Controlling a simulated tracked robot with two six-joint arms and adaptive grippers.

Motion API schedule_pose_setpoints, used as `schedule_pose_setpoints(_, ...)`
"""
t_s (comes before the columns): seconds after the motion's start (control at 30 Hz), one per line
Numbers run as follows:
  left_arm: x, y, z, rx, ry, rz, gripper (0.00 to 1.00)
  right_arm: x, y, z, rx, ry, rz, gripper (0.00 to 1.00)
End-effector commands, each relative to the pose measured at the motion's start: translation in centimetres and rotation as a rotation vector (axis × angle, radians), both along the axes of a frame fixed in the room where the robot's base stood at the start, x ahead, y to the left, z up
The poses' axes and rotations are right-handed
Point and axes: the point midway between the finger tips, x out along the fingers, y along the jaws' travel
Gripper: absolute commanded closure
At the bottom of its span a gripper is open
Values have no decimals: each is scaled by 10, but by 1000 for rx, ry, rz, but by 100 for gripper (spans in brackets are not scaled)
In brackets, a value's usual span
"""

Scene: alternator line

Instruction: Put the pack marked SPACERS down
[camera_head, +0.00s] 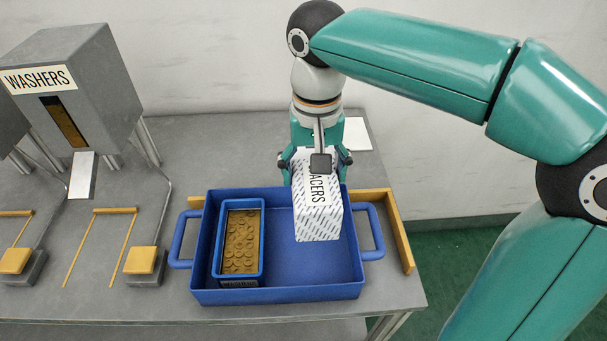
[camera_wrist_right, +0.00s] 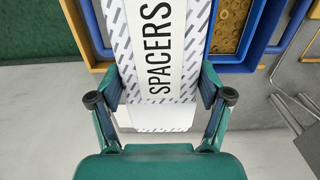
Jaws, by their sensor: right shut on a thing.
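The pack marked SPACERS (camera_head: 318,217) is a white box with slanted dark dashes and a white label. My right gripper (camera_head: 317,160) is shut on it, with one finger on each side. In the right wrist view the label on the pack (camera_wrist_right: 158,50) faces the camera between the fingertips of the gripper (camera_wrist_right: 160,97). The pack is over the right half of the blue tray (camera_head: 280,291); I cannot tell whether it touches the tray's floor. The gripper partly hides the label in the head view. My left gripper is not in view.
A smaller blue bin (camera_head: 217,245) of brass washers stands in the tray's left half. Yellow rails (camera_head: 400,232) edge the tray's place on the grey table (camera_head: 388,180). A grey WASHERS dispenser (camera_head: 105,70) stands at the left. A white sheet (camera_head: 357,134) lies behind the gripper.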

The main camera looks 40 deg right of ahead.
Motion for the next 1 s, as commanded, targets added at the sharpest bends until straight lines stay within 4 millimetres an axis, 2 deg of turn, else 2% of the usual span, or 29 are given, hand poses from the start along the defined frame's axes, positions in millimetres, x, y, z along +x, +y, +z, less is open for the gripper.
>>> schedule_pose_setpoints(0.3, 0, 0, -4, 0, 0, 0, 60, -2, -3, -72, 0, 1, -11, 92)
schedule_pose_setpoints(0.5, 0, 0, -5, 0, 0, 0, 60, -1, -3, -108, 0, -1, -10, 92)
schedule_pose_setpoints(0.83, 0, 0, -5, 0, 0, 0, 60, -1, -4, -129, -1, -2, -11, 92)
schedule_pose_setpoints(1.0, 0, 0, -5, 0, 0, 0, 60, -1, -4, -150, -1, 0, -11, 92)
